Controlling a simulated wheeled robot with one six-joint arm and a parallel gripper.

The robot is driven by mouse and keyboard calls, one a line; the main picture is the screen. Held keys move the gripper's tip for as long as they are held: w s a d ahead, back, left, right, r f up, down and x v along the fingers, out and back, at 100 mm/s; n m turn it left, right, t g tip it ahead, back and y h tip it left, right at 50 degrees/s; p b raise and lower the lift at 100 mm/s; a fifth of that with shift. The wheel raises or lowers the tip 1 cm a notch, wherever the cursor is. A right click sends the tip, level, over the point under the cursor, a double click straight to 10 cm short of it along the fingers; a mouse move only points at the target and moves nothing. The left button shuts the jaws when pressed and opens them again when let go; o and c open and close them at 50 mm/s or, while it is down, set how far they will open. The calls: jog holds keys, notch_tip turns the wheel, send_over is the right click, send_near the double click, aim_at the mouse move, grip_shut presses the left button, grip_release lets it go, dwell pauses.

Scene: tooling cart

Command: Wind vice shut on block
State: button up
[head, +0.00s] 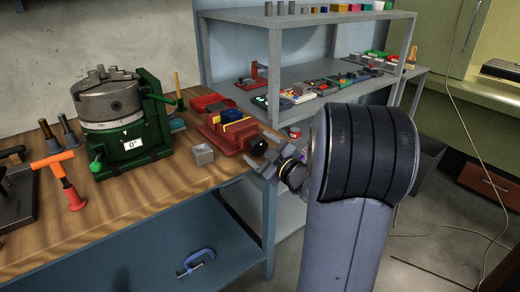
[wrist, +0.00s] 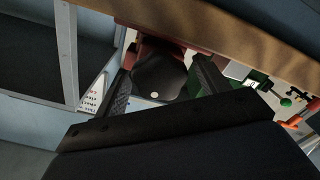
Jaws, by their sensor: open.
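The red vice (head: 222,134) sits at the bench's right end. A blue block (head: 231,115) and a yellow piece (head: 236,126) show between its jaws; the head view does not settle whether the jaws touch the block. The vice's black round handle (head: 258,146) points toward my arm. My gripper (head: 262,165) is just in front of the handle. In the wrist view, the handle (wrist: 158,75) shows between the two fingers of my open gripper (wrist: 163,62), one on each side. I cannot tell whether either finger touches it.
A grey metal block (head: 203,155) lies on the bench left of the vice. A green rotary table with a chuck (head: 108,112) stands farther left. The grey shelf unit (head: 275,75) rises behind and right of the vice. A blue clamp (head: 196,262) lies on the lower shelf.

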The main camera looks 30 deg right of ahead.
jog(key=s+d, duration=0.2)
jog(key=s, duration=0.8)
jog(key=shift+s, duration=0.15)
jog(key=w, duration=0.3)
jog(key=w+a, duration=0.1)
jog(key=w, duration=0.3)
jog(key=w+a, duration=0.1)
jog(key=w, duration=0.3)
jog(key=shift+s, duration=0.1)
jog(key=shift+s, duration=0.1)
